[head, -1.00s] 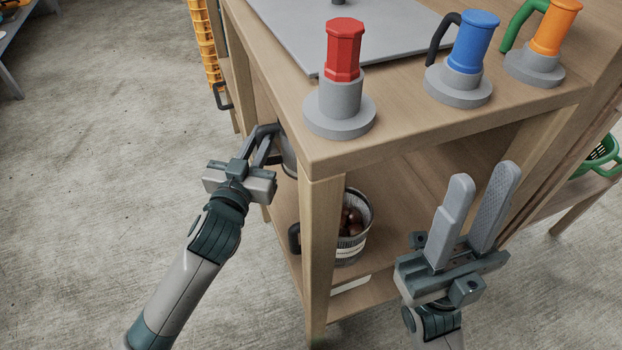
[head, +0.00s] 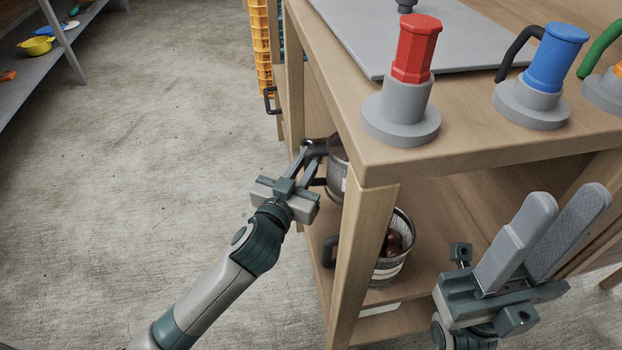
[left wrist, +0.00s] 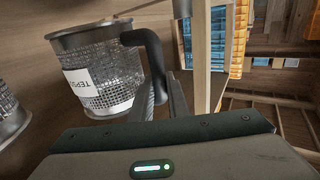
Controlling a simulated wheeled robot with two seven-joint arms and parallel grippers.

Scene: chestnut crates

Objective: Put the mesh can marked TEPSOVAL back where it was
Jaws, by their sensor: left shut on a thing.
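The mesh can marked TEPSOVAL (head: 337,168) is at the left end of the wooden bench, partly hidden behind its front leg. In the left wrist view the can (left wrist: 105,62) shows grey mesh, a smooth rim, a dark handle and a white label, of which only the first letters show. My left gripper (head: 311,152) is shut on the handle, and its fingers (left wrist: 160,92) show there too. Whether the can's base touches anything is hidden. My right gripper (head: 568,200) is open and empty at the right, before the bench front.
A second mesh can (head: 392,270) holding chestnuts stands on the lower shelf (head: 465,215). The bench leg (head: 362,250) is close to my left gripper. Red (head: 415,50) and blue (head: 556,58) pieces stand on grey bases on the bench top. Open floor lies left.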

